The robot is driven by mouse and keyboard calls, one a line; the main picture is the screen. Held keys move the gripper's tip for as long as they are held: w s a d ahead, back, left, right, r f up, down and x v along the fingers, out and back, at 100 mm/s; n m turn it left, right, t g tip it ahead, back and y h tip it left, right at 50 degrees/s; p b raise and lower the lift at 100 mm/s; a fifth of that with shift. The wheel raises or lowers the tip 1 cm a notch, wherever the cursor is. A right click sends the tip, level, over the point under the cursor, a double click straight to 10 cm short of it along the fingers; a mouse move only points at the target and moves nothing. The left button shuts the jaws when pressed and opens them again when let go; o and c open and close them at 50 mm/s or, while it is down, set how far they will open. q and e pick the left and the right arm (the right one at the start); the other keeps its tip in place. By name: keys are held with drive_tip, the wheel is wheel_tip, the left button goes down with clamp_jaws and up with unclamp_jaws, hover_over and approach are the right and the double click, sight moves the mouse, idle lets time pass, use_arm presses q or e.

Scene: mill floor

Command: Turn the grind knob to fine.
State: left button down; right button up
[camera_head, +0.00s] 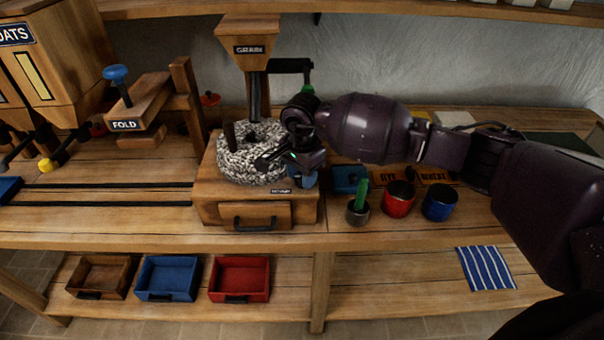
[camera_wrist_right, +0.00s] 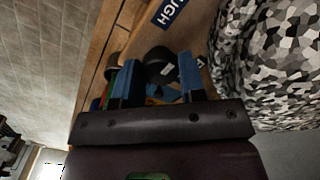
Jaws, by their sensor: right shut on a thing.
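The grain mill stands on the bench, with a speckled millstone (camera_head: 238,165) on a wooden base (camera_head: 208,190) below a hopper marked GRAIN (camera_head: 248,32). My right gripper (camera_head: 302,174) is at the right front of the mill, beside the stone and close to a small label (camera_head: 281,191). In the right wrist view a dark round knob (camera_wrist_right: 158,60) sits between my blue fingers, and the right gripper (camera_wrist_right: 160,72) is shut on it. A label ending in UGH (camera_wrist_right: 168,12) shows close to the knob. In the head view the gripper mostly hides the knob; its pointer is unclear.
Right of the mill stand a grey cup with a green handle (camera_head: 358,212), a red cup (camera_head: 398,202) and a blue cup (camera_head: 439,205). A FOLD press (camera_head: 140,103) is at left. Wooden, blue and red trays (camera_head: 238,279) and a striped cloth (camera_head: 485,268) lie on the lower shelf.

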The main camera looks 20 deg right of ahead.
drive_tip(key=shift+m, duration=0.3)
drive_tip(key=m+b, duration=0.1)
drive_tip(key=m, duration=0.1)
drive_tip(key=shift+m, duration=0.3)
drive_tip(key=m+b, duration=0.1)
drive_tip(key=m, duration=1.1)
drive_tip(key=shift+r, duration=0.1)
drive_tip(key=shift+m, duration=1.5)
